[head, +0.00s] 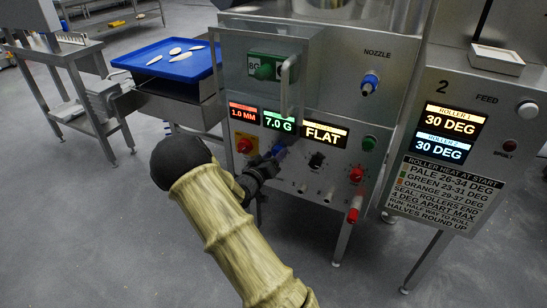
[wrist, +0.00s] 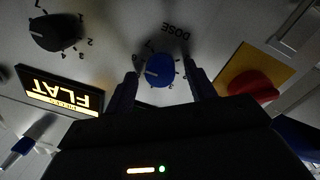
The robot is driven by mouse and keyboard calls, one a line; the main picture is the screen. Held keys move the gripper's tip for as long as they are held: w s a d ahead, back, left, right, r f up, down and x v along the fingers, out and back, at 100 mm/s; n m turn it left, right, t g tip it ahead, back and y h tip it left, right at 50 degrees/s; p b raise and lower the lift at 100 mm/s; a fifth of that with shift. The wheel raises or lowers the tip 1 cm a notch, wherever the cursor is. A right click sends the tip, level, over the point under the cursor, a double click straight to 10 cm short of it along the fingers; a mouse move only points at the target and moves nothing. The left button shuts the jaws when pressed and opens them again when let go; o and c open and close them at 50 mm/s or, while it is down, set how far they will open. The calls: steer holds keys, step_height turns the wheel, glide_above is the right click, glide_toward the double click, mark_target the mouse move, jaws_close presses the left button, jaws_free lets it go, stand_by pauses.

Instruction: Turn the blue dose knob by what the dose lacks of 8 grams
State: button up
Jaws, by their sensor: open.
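The blue dose knob (wrist: 159,70) shows in the wrist view between my gripper's two open fingers (wrist: 160,88), under the upside-down word DOSE. A dial of marks surrounds it, and a pale pointer line lies on its face. I cannot tell whether the fingers touch it. In the head view the blue knob (head: 279,148) is partly hidden by my gripper (head: 268,160), which is at the panel. The green dose display (head: 279,122) above reads 7.0 G.
A black knob (head: 317,160) and the FLAT display (head: 324,134) are right of the dose knob. A blue tray (head: 150,58) holds pale pieces.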

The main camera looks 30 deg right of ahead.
steer(key=c, duration=1)
steer(key=m, duration=0.4)
steer(key=m+b, duration=0.1)
steer(key=m, duration=0.3)
steer(key=shift+r+m+y, duration=0.1)
steer(key=shift+m+y, duration=0.2)
steer(key=shift+m, duration=0.1)
steer(key=o, duration=1)
